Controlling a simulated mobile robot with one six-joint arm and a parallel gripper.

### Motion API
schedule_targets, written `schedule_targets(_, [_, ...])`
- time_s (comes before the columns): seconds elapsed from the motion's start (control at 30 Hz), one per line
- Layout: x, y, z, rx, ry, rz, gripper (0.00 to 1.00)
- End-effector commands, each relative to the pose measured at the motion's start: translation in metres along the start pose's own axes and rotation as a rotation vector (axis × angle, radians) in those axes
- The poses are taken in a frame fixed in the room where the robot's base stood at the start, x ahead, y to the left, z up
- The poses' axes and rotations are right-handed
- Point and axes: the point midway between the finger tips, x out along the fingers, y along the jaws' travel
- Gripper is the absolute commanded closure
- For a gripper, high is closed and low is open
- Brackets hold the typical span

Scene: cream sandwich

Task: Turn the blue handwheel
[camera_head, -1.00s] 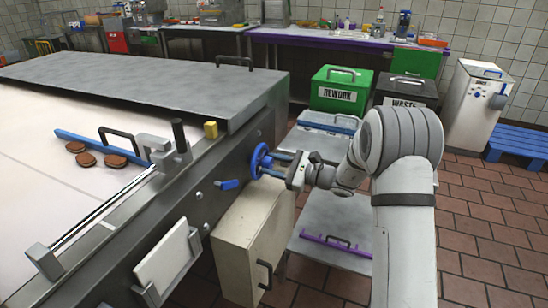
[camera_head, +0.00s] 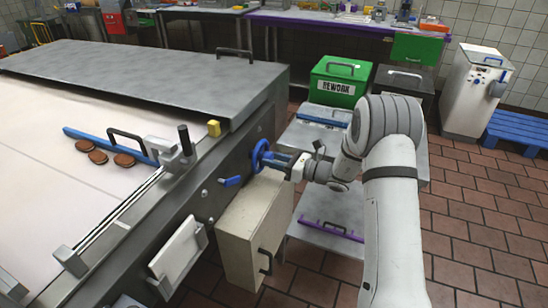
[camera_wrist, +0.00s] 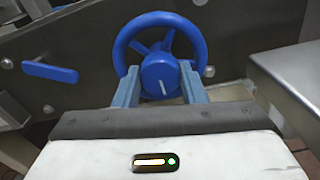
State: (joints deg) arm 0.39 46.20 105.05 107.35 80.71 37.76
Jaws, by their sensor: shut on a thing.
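The blue handwheel (camera_head: 257,151) is mounted on the side of the grey machine. In the wrist view its rim, spokes and round hub (camera_wrist: 161,73) face me, with a white line on the hub that stands close to upright. My gripper (camera_head: 271,160) reaches the wheel from the right. In the wrist view its two blue-grey fingers (camera_wrist: 160,88) lie on either side of the hub, shut on it. The fingers and gripper body hide the lower part of the rim.
A blue lever (camera_head: 230,181) is left of the wheel. A beige box (camera_head: 250,225) stands below it. A steel cart with a purple-handled lower shelf (camera_head: 325,239) is close to the right, under my arm. Green (camera_head: 338,85) and dark bins stand behind.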

Motion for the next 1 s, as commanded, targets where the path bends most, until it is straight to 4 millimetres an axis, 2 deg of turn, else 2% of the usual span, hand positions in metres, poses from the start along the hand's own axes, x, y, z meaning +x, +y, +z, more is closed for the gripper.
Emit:
schedule_targets(0.47, [-0.0006,-0.0001,-0.0022,0.016,0.003,-0.001,0.85])
schedule_targets(0.5, [-0.0005,0.0000,-0.0022,0.016,0.003,-0.001,0.60])
schedule_targets(0.73, [-0.0002,0.0000,-0.0011,0.014,0.001,0.000,0.41])
schedule_targets(1.0, [-0.0019,-0.0002,-0.0004,0.013,0.000,-0.001,0.41])
